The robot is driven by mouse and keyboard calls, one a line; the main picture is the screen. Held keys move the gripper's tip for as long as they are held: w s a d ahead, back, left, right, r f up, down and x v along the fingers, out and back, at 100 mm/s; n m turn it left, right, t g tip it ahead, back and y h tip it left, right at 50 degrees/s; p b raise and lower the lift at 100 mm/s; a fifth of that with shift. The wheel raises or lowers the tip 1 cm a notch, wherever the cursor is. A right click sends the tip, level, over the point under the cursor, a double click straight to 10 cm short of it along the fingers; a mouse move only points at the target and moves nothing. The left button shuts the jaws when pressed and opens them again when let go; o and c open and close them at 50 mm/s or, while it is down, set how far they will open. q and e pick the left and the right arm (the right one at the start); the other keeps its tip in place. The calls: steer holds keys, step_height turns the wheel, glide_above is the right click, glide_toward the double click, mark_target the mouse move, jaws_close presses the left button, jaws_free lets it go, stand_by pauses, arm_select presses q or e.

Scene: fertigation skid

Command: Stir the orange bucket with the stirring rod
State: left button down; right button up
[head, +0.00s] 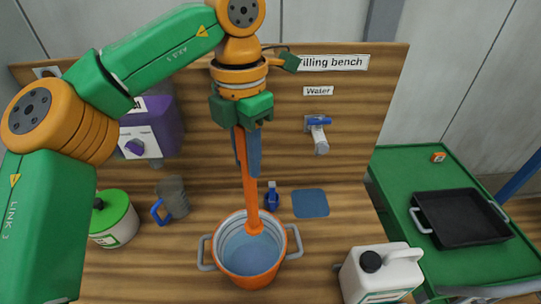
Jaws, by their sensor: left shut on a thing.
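The orange bucket (250,281) stands on the wooden bench, with grey side handles and bluish liquid inside. The orange stirring rod (248,185) is nearly upright, and its lower end is inside the bucket, at the liquid. My left gripper (247,150) is above the bucket and shut on the rod's upper part. The rod's top is partly hidden by the gripper. My right gripper is not in view.
A white jug (381,273) stands right of the bucket. A green-lidded tub (113,218), a grey mug (173,197) and a purple dispenser (150,130) are at left. A small blue bottle (271,196) and blue mat (310,203) lie behind. A tap (318,135) is on the back panel. A black tray (462,220) sits on the green table (398,165).

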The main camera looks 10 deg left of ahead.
arm_select(q)
step_height(320, 180, down, 4)
steer(key=s+a, duration=0.1)
steer(key=a, duration=0.2)
steer(key=b, duration=0.5)
glide_above(247, 227)
step_height(247, 227, down, 6)
steer(key=r, duration=0.1)
step_height(247, 227, down, 8)
steer(key=b, duration=0.6)
steer(key=shift+f+b, duration=0.2)
steer(key=shift+b, duration=0.2)
steer(key=shift+a+f+b, duration=0.1)
steer(key=shift+f+b, duration=0.35)
steer(key=shift+f, duration=0.1)
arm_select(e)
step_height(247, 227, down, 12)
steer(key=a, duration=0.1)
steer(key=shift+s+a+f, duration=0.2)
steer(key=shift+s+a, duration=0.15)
